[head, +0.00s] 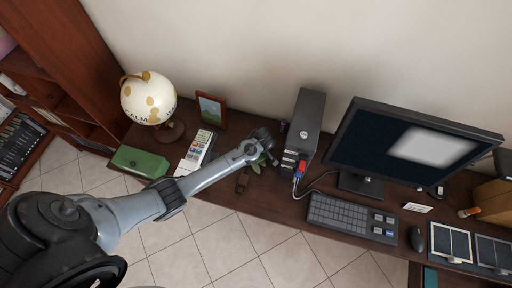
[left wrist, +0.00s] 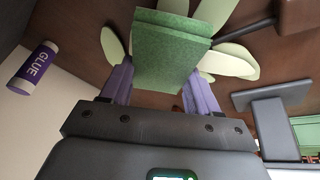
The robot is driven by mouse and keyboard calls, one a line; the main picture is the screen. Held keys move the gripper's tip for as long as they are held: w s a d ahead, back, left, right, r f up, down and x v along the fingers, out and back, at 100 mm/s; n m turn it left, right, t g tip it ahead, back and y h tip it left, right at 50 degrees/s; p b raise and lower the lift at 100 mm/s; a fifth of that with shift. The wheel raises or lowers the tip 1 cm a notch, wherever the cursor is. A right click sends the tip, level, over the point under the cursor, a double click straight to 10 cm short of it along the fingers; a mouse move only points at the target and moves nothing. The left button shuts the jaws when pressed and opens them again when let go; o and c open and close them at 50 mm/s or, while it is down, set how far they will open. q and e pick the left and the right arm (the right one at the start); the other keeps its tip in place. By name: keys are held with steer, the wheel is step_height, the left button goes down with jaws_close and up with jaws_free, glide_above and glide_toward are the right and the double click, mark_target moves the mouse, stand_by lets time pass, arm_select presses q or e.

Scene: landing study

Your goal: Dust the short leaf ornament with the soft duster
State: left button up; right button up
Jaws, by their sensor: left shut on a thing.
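My left gripper (left wrist: 147,95) has purple fingers and is shut on a green, felt-like block, which looks like the soft duster (left wrist: 168,55). Pale green leaves of the leaf ornament (left wrist: 235,64) spread out behind and around the duster in the left wrist view. The duster overlaps them in the picture; I cannot tell if it touches them. In the head view my left gripper (head: 266,154) is over the desk, just left of the black computer tower. The leaf ornament (head: 256,167) is mostly hidden under it there. My right gripper is not in view.
The computer tower (head: 309,120) stands close on the right, with the keyboard (head: 352,218) beyond.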

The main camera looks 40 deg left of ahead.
arm_select(q)
steer(key=shift+f+b, duration=0.35)
steer(key=shift+f, duration=0.15)
stand_by(0.4)
steer(key=shift+s+a, duration=0.1)
